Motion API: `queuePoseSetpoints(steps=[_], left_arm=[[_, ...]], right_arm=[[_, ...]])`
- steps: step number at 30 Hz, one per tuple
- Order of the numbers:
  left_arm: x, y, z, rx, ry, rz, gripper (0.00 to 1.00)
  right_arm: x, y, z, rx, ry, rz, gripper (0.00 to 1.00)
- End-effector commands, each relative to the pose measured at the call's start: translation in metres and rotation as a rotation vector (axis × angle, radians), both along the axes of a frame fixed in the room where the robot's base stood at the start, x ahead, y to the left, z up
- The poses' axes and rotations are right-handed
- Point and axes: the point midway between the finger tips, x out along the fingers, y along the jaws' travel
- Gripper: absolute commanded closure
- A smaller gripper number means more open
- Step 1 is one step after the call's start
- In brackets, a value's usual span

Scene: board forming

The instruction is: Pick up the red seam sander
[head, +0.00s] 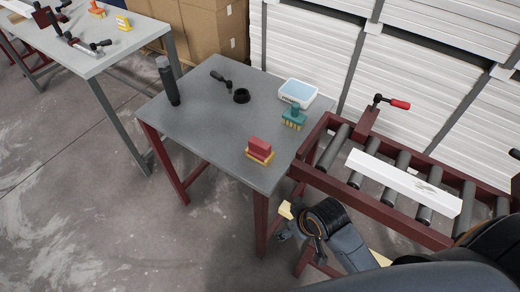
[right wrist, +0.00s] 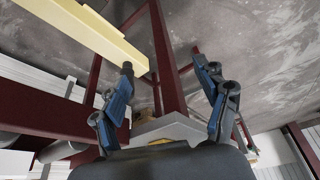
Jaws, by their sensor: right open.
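The red seam sander (head: 260,148), a red block on a yellow base, sits upright near the front right corner of the grey table (head: 205,135) in the head view. My right gripper (head: 284,230) is beside the table's front right corner, below the tabletop and apart from the sander. In the right wrist view its two blue fingers (right wrist: 168,88) are spread with nothing held between them. The sander cannot be clearly made out in that view. My left gripper is not in view.
A black bottle (head: 168,82), a black ring (head: 241,96) and a dark handled tool (head: 222,79) are farther left. A roller conveyor (head: 385,205) adjoins the table's right. The table's front middle is clear.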

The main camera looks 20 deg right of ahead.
Motion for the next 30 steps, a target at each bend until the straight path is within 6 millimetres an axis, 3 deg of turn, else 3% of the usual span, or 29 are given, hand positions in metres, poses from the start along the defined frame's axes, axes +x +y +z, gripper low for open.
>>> queuePoseSetpoints(steps=[1,11,18,21,25,30], left_arm=[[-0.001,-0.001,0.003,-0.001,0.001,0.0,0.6],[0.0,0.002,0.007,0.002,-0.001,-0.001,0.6],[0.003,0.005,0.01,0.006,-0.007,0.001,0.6],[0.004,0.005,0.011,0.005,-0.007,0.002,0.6],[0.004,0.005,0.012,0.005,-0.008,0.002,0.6],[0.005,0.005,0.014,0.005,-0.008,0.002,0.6]], right_arm=[[0.016,0.002,0.015,0.006,-0.024,0.032,0.26],[0.101,0.009,0.062,0.055,-0.108,0.21,0.26],[0.178,-0.003,0.12,0.074,-0.174,0.332,0.26],[0.199,-0.01,0.142,0.081,-0.193,0.361,0.26],[0.212,-0.013,0.155,0.089,-0.203,0.378,0.26],[0.223,-0.005,0.137,0.094,-0.203,0.381,0.26]])
